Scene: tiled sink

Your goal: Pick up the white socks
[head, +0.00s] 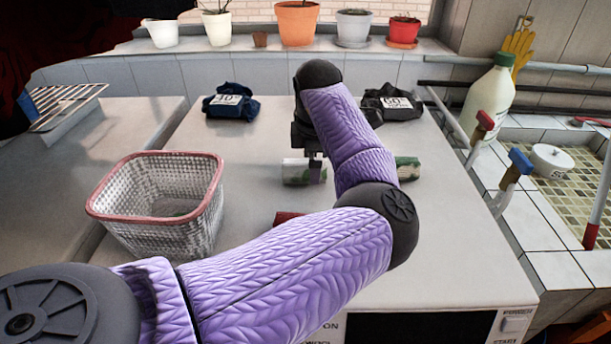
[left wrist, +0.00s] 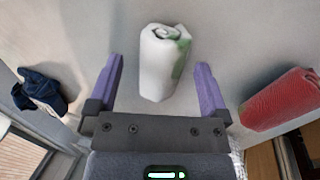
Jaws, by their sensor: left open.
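The white socks (head: 293,171), a rolled white bundle with green patches, lie on the light worktop. In the left wrist view the white socks (left wrist: 162,65) lie between and slightly beyond the two spread fingers of my left gripper (left wrist: 159,66). A visible gap separates each finger from the roll. Whether the fingertips are down at the roll's height I cannot tell. My right gripper is not in view.
A pink-rimmed basket (head: 212,200) stands at left. A red roll (head: 287,217), partly behind my arm, and a green-white roll (head: 407,168) lie nearby. Blue (head: 230,103) and black (head: 393,103) bundles lie at the back. The sink with taps and a bottle (head: 489,95) is at right.

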